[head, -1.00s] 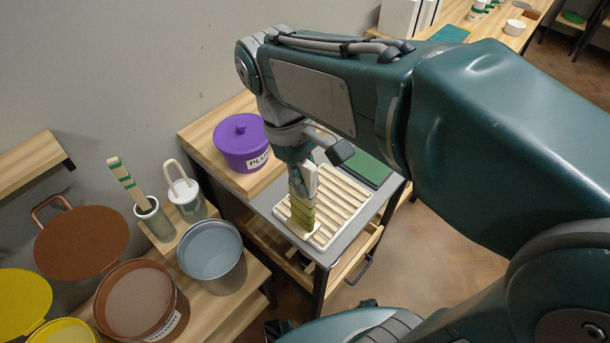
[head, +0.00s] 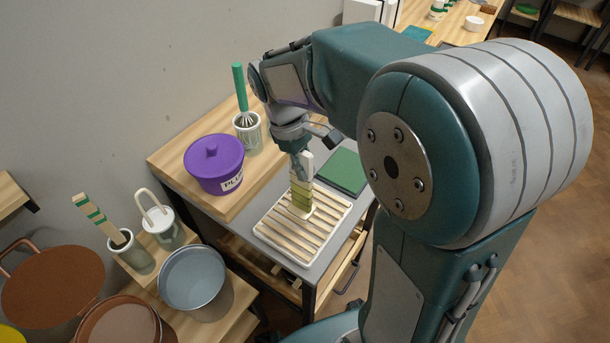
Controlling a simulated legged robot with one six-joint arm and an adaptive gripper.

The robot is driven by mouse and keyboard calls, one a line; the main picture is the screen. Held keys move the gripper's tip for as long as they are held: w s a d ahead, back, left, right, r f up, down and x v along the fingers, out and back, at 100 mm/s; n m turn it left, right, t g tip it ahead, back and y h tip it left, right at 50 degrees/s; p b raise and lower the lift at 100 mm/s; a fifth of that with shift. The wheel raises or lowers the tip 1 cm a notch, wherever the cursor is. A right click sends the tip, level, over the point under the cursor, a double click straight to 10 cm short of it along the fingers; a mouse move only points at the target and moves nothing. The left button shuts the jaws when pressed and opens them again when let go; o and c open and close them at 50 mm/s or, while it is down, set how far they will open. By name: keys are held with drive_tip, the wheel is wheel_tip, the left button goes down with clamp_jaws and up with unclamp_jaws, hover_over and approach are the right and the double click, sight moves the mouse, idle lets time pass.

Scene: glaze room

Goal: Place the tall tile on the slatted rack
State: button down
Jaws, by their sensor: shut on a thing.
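The tall tile (head: 301,198) is upright, with olive-green bands and a paler top. My gripper (head: 303,178) points down and is shut on its upper part. The slatted rack (head: 285,238) is a cream frame with parallel slats, lying flat on the grey worktop. The tile's lower end is over the far part of the rack, toward the green slab. I cannot tell whether it touches the slats. The gripper's fingers are small here and partly merge with the tile.
A dark green slab (head: 342,172) lies beside the rack. A purple lidded pot (head: 213,163) and a whisk holder (head: 248,135) stand on the wooden board behind. Lower left are a grey bucket (head: 193,278) and brown tub (head: 115,322). The rack's near slats are clear.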

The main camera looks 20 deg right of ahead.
drive_tip(key=shift+w+d+f, duration=0.25)
drive_tip(key=shift+d+f, duration=0.05)
drive_tip(key=f, duration=0.4)
drive_tip(key=shift+w, duration=0.35)
drive_tip(key=shift+d+f, duration=0.1)
drive_tip(key=c, duration=0.6)
unclamp_jaws()
